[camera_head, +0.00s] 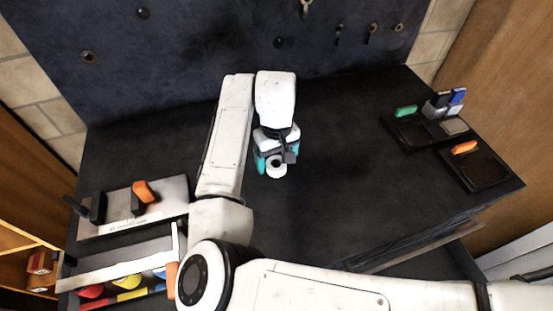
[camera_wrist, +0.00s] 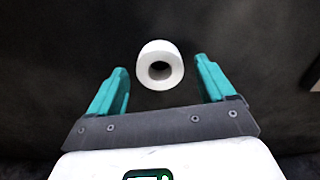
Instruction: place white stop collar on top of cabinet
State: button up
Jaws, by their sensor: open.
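The white stop collar (camera_head: 276,170) is a short white ring with a dark hole, on the black cabinet top (camera_head: 330,190). In the wrist view the collar (camera_wrist: 160,65) lies just beyond and between the tips of my two teal fingers. My gripper (camera_head: 275,163) is above the cabinet top, pointing down, close to the collar. In the wrist view my gripper (camera_wrist: 161,75) is open, with a gap between each finger and the collar. I cannot tell the exact height between the fingertips and the collar. Part of the collar is hidden by my gripper in the head view.
A metal plate (camera_head: 120,215) with black and orange items is at the left, above an open drawer (camera_head: 125,290) of coloured items. Black trays (camera_head: 425,131) (camera_head: 478,165) with green, blue and orange items are at the right. The cabinet's middle right is clear. A dark panel (camera_head: 220,40) rises behind.

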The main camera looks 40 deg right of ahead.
aim_at(277, 164)
notch_tip(277, 164, up, 11)
jog(key=b, duration=0.1)
jog(key=shift+r, duration=0.2)
dwell(0.4)
